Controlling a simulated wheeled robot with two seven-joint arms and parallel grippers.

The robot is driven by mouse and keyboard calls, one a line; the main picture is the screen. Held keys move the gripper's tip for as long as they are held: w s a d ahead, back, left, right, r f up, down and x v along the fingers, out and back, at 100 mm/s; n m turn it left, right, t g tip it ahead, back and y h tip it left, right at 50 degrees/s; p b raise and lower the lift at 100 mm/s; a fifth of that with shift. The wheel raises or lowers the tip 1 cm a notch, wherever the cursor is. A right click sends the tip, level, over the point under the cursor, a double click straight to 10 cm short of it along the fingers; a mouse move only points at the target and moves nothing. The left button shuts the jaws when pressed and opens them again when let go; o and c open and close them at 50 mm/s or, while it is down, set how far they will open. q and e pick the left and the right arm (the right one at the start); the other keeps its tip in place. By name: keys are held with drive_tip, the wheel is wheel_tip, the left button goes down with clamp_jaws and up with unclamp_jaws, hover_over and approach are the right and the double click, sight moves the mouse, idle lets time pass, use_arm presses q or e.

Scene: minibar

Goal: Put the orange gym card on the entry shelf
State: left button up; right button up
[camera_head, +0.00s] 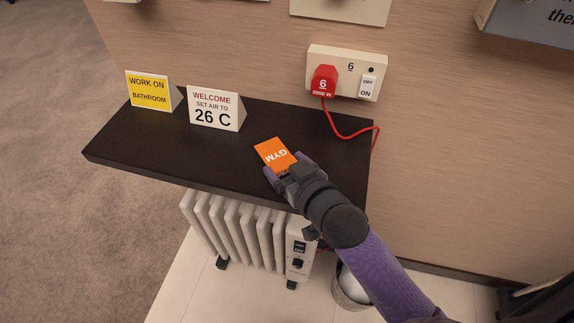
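The orange gym card (272,151), with white "GYM" lettering, is over the right half of the dark entry shelf (150,143). It looks flat on the shelf top or just above it; I cannot tell which. My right gripper (285,166) is at the card's near end, with its fingers spread about a card's width apart, one on each side. Whether they press on the card's edges or stand clear is not visible. The near edge of the card is partly hidden by the gripper. My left gripper is not in view.
A yellow "bathroom" sign (149,90) and a white "26 C" sign (215,108) stand on the shelf's left half. A socket box (344,90) with a red plug (324,81) and cord is behind. A white radiator (240,232) and a bin (350,289) are below.

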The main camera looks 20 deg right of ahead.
drive_tip(key=shift+o, duration=0.6)
drive_tip(key=shift+s+r, duration=0.15)
use_arm(q)
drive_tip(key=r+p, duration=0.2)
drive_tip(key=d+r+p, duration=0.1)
drive_tip(key=p, duration=0.1)
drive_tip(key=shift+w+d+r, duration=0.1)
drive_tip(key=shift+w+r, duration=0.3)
use_arm(e)
drive_tip(key=v, duration=1.1)
drive_tip(key=shift+s, duration=0.35)
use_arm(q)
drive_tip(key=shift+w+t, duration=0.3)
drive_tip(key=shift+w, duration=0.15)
use_arm(e)
drive_tip(key=shift+d, duration=0.1)
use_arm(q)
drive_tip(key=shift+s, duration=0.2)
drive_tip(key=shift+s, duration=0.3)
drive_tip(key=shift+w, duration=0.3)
